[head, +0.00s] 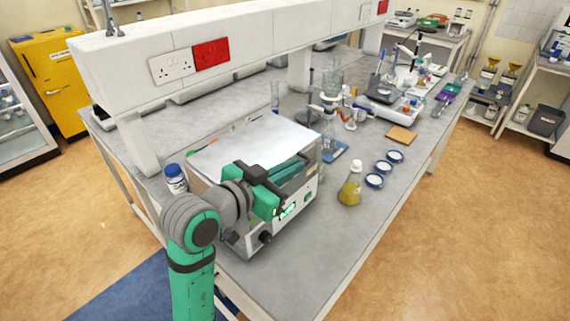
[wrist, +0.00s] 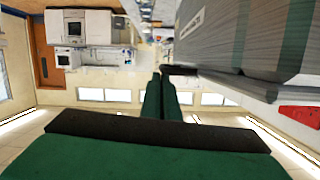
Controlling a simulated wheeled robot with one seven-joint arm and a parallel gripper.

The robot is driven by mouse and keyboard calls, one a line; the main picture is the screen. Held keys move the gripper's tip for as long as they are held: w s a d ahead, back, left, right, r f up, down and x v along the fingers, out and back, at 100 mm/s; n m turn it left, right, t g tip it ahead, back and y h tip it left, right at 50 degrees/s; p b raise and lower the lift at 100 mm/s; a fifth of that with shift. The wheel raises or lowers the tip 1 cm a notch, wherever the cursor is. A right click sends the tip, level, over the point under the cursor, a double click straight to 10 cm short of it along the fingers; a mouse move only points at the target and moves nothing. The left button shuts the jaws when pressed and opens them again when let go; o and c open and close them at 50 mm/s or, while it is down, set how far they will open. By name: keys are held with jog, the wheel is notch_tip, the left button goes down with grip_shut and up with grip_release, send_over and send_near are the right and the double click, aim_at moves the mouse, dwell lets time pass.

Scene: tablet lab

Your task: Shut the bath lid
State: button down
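The water bath (head: 306,193) is a pale box with a green display and dark knob, at the near left of the bench in the head view. Its white lid (head: 258,143) lies flat or nearly flat over the top; my arm covers much of the front edge, so I cannot tell whether a gap is left. My gripper (head: 303,160) is at the lid's front edge, lying across it; contact is unclear. In the wrist view my gripper's green fingers (wrist: 161,78) are close together with nothing seen between them. A large grey surface fills the upper right there.
A blue-capped bottle (head: 175,178) stands left of the bath. A flask of yellow liquid (head: 350,186) and blue-rimmed dishes (head: 374,181) stand to its right. A white overhead shelf with sockets (head: 172,67) runs behind the bath. The bench's front right edge is mostly clear.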

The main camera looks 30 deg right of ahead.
jog(key=shift+s+d+f, duration=0.1)
jog(key=shift+f, duration=0.35)
jog(key=shift+r, duration=0.1)
jog(key=s+a+r, duration=0.4)
jog(key=a+r, duration=0.3)
jog(key=a, duration=0.2)
dwell(0.3)
